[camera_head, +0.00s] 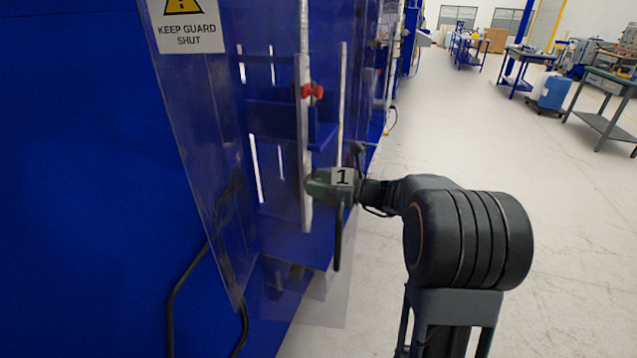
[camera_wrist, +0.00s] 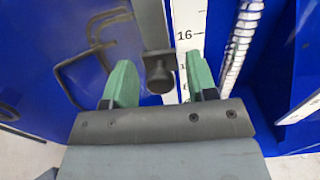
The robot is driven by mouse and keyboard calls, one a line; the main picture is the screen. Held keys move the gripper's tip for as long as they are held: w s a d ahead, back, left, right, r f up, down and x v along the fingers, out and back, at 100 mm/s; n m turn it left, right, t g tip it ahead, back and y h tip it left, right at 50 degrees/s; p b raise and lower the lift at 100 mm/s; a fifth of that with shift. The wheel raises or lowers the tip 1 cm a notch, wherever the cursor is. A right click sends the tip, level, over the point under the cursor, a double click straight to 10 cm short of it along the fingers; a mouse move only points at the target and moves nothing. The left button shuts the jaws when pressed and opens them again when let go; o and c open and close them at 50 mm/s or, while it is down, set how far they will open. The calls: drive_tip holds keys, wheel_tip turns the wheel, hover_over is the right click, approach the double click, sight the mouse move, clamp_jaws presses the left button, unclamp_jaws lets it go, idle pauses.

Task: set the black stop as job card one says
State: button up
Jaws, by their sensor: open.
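My gripper (camera_wrist: 158,76) is open, with a green finger on each side. A black knob (camera_wrist: 158,80) on a dark bar shows between the fingers in the wrist view, with gaps at both sides; it appears to be the black stop. Right beside it is a white scale (camera_wrist: 189,15) marked 16; a lower number is partly hidden. In the head view my gripper (camera_head: 317,186) is at the pale upright rail (camera_head: 305,145), below a red stop (camera_head: 312,91). The black stop cannot be made out there. No readable job card is in view.
A clear guard (camera_head: 205,120) with a KEEP GUARD SHUT sign (camera_head: 188,32) hangs left of the rail. A threaded rod (camera_wrist: 241,42) stands right of the scale; a black bent handle (camera_wrist: 83,60) is at left. Open floor (camera_head: 560,235) lies to the right.

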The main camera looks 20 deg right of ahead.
drive_tip(key=v, duration=1.3)
drive_tip(key=shift+s+d+b, duration=0.25)
drive_tip(key=shift+d+b, duration=0.1)
drive_tip(key=shift+b, duration=0.1)
drive_tip(key=shift+a, duration=0.1)
